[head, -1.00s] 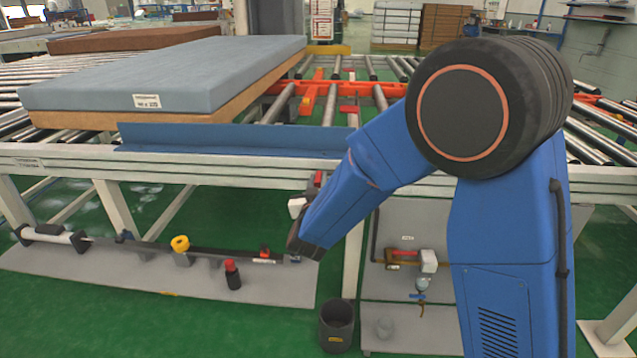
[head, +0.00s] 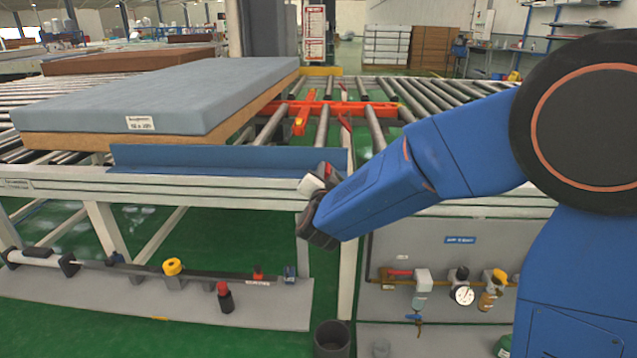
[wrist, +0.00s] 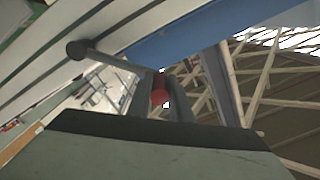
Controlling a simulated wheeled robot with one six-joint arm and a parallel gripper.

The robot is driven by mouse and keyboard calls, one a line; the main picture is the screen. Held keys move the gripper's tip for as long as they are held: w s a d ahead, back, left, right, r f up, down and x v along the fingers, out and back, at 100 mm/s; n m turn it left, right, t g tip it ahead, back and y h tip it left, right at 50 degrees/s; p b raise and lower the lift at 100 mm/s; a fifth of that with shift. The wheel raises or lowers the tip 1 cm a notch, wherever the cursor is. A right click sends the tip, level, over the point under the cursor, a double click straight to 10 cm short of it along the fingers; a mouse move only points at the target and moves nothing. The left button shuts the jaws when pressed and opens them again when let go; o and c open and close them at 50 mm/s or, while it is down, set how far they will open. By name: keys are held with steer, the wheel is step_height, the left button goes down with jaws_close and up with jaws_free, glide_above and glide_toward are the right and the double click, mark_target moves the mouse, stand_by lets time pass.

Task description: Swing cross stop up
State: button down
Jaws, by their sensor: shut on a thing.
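My gripper (wrist: 158,100) is shut on a red grip (wrist: 160,86), which shows between its two dark fingers in the wrist view. A grey lever (wrist: 112,60) runs from a round dark pivot (wrist: 76,50) on the pale rail to this grip. In the head view my wrist is at the front rail, by the right end of a long blue angled plate (head: 225,158). The fingers are mostly hidden there behind my wrist and a white block (head: 311,185). I cannot tell which part is the cross stop.
A grey-blue mattress (head: 160,97) lies on a brown base on the roller conveyor behind the plate. Orange transfer rails (head: 345,107) cross the rollers to its right. Below the front rail (head: 60,182) are a panel with a gauge (head: 463,295) and a dark bin (head: 332,340).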

steer(key=d+r+m, duration=0.4)
steer(key=d+m, duration=0.3)
steer(key=d, duration=0.2)
steer(key=shift+d, duration=0.35)
steer(key=shift+s+f, duration=0.1)
steer(key=shift+s, duration=0.05)
steer(key=c, duration=1.6)
jaws_free()
steer(key=shift+d, duration=0.1)
steer(key=s, duration=1.7)
steer(key=shift+s+a, duration=0.2)
